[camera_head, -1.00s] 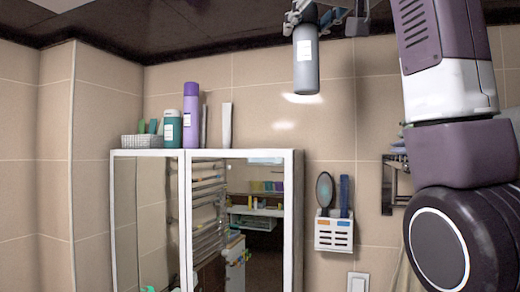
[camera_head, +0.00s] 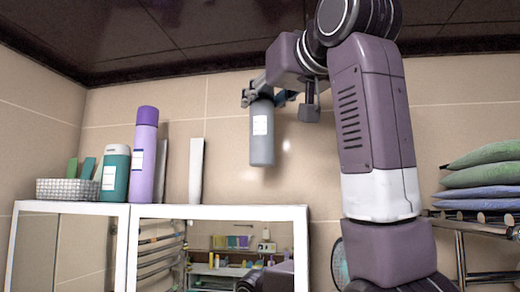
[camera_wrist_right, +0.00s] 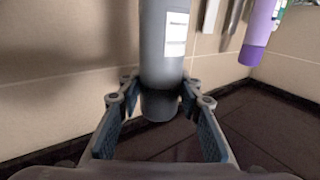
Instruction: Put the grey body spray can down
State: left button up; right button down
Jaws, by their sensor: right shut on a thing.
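The grey body spray can (camera_head: 262,140) hangs upright in the air in the head view, above the right part of the white mirror cabinet's top. It has a white label. My right gripper (camera_head: 265,95) is shut on the can's upper end. In the right wrist view the can (camera_wrist_right: 163,50) sits between the two fingers of the gripper (camera_wrist_right: 157,100). The white mirror cabinet (camera_head: 225,212) is below, and the can's lower end is apart from its top. My left gripper is not in view.
On the cabinet top stand a purple bottle (camera_head: 142,158), a teal bottle (camera_head: 114,175), a woven basket (camera_head: 68,190) and a tall white item (camera_head: 195,172). The top's right part looks clear. Folded towels (camera_head: 485,175) lie on a rack at right.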

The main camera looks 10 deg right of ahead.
aim_at(258, 137)
jog(key=shift+w+a+f, duration=0.15)
jog(key=shift+w+f, duration=0.15)
jog(key=shift+f, duration=0.35)
jog(key=shift+w+a+f, duration=0.15)
jog(key=shift+w+f, duration=0.15)
jog(key=shift+f, duration=0.3)
jog(key=shift+w+f, duration=0.65)
jog(key=shift+w, duration=0.15)
jog(key=shift+s+d+f+p, duration=0.1)
jog(key=shift+f+p, duration=0.05)
jog(key=shift+f, duration=0.25)
jog(key=shift+s+d+f+p, duration=0.1)
jog(key=shift+f+p, duration=0.05)
jog(key=shift+f, duration=0.25)
jog(key=shift+s+a+f, duration=0.15)
jog(key=shift+s+f, duration=0.05)
jog(key=shift+f, duration=0.6)
jog(key=c, duration=1.7)
grip_release()
jog(key=shift+c, duration=0.2)
jog(key=shift+o, duration=1.8)
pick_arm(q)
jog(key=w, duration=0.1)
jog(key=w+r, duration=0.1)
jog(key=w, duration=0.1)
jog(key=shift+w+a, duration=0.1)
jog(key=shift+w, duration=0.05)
